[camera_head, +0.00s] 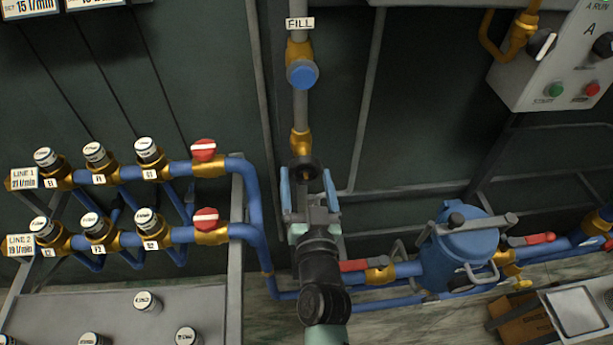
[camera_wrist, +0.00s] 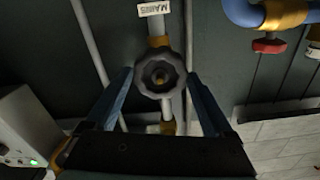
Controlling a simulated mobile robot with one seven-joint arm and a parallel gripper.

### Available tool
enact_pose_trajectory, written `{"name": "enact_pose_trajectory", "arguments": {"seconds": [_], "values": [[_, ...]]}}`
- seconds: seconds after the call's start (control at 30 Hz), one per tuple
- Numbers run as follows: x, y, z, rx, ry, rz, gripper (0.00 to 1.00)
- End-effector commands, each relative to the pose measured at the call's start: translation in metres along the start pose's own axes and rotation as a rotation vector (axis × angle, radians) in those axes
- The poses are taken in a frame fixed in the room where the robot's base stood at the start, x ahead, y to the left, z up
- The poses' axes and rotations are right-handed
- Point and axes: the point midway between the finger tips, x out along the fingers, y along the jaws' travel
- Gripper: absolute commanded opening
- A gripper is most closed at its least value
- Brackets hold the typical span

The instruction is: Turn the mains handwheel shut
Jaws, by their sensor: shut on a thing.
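The mains handwheel is dark and scalloped, on a brass valve in a grey vertical pipe. In the wrist view the handwheel (camera_wrist: 159,74) is face-on between my two blue fingers, beside a MAINS label (camera_wrist: 153,8) that reads upside down. My gripper (camera_wrist: 160,82) is shut on the handwheel, one finger at each side of its rim. In the head view my gripper (camera_head: 306,174) reaches up to the handwheel (camera_head: 304,163), whose lower part is hidden by the gripper. The frames do not show how far the valve is turned.
Above on the same pipe is a blue valve knob (camera_head: 302,73) under a FILL label (camera_head: 300,23). Blue pipes with red handwheels (camera_head: 204,150) stand to the left. A blue vessel (camera_head: 460,255) and red lever (camera_head: 353,265) are at the lower right. A control box (camera_head: 550,70) is at the upper right.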

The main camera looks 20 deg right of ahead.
Motion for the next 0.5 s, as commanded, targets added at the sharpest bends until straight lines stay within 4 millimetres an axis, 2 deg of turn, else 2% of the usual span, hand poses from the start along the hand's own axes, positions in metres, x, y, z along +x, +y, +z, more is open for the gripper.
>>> {"name": "enact_pose_trajectory", "arguments": {"seconds": [0.17, 0.5], "values": [[-0.0010, 0.0001, 0.0022, 0.189, -0.006, 0.001, 0.20], [-0.0012, 0.0001, 0.0031, 0.233, -0.008, 0.001, 0.20]]}}
